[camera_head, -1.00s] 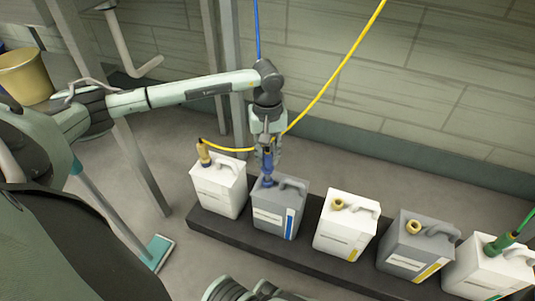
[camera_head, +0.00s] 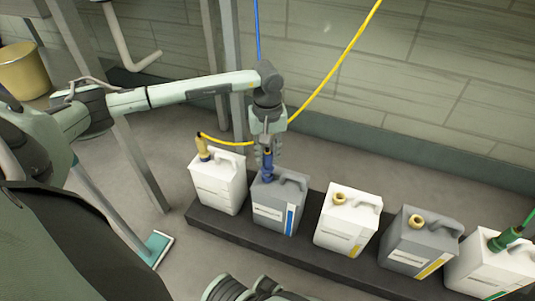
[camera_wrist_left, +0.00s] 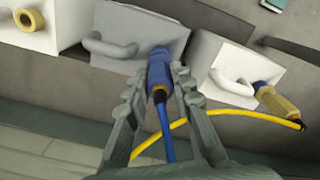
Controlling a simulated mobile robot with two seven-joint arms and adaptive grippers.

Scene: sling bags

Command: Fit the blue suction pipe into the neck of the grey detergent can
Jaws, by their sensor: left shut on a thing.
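The grey detergent can with a blue label stripe (camera_head: 279,212) stands upright on the dark plinth, second from the left. My left gripper (camera_head: 268,154) is above its neck, shut on the blue suction pipe (camera_head: 267,167), which points down. The pipe's lower end meets the can's top at the neck corner and hides the opening. I cannot tell how deep it sits. In the left wrist view the fingers (camera_wrist_left: 160,78) flank the blue pipe (camera_wrist_left: 160,68), with its end against the grey can (camera_wrist_left: 120,24). My right gripper is not visible.
A white can (camera_head: 218,188) with a yellow pipe (camera_head: 203,148) stands close on the left. A white can (camera_head: 347,225) and a grey can (camera_head: 420,243) with yellow necks stand right, then a white can with a green pipe (camera_head: 505,240). A yellow hose (camera_head: 335,75) hangs behind.

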